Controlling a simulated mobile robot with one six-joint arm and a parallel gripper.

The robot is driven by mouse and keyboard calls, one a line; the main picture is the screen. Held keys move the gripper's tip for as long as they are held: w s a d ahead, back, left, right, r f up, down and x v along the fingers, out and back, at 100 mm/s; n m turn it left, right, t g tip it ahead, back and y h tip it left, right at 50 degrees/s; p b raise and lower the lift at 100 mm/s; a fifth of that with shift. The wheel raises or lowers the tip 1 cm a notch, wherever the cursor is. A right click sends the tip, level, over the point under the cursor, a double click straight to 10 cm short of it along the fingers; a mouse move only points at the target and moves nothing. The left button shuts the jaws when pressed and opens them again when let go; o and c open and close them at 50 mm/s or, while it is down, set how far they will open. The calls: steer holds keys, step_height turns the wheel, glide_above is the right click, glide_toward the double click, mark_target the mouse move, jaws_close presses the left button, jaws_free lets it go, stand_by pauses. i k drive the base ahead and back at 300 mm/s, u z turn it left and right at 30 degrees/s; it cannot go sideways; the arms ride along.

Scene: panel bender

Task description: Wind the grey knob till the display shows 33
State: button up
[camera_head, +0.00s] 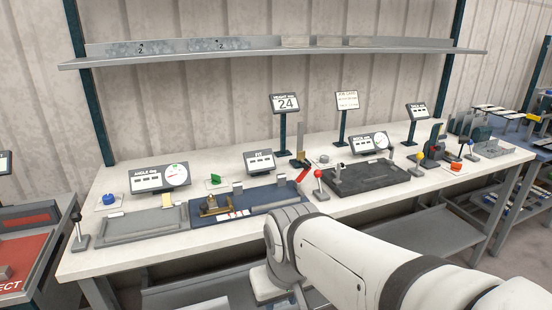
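A small grey knob (323,158) sits on the white bench top, just right of the middle, behind the dark fixture plate. The display (286,102) on a dark post behind it to the left reads 24, under a heading that looks like "HEIGHT mm". My white arm reaches in from the lower right and bends near the bench's front edge. My gripper is not visible, so I cannot tell whether it is open or shut. Nothing of mine is seen touching the knob.
A red ball lever (318,174) and a red-handled part (303,175) stand close in front of the knob. The dark fixture plate (365,180) lies to its right front. A blue knob (109,199) and a green knob (215,179) are further left. A shelf (270,53) runs above.

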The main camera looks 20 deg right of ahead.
mark_target(324, 160)
steer(key=z, duration=0.45)
steer(key=i, duration=1.05)
steer(key=u, duration=1.65)
steer(key=k, duration=1.1)
steer(key=z, duration=1.3)
steer(key=i, duration=0.35)
steer(key=u, duration=0.1)
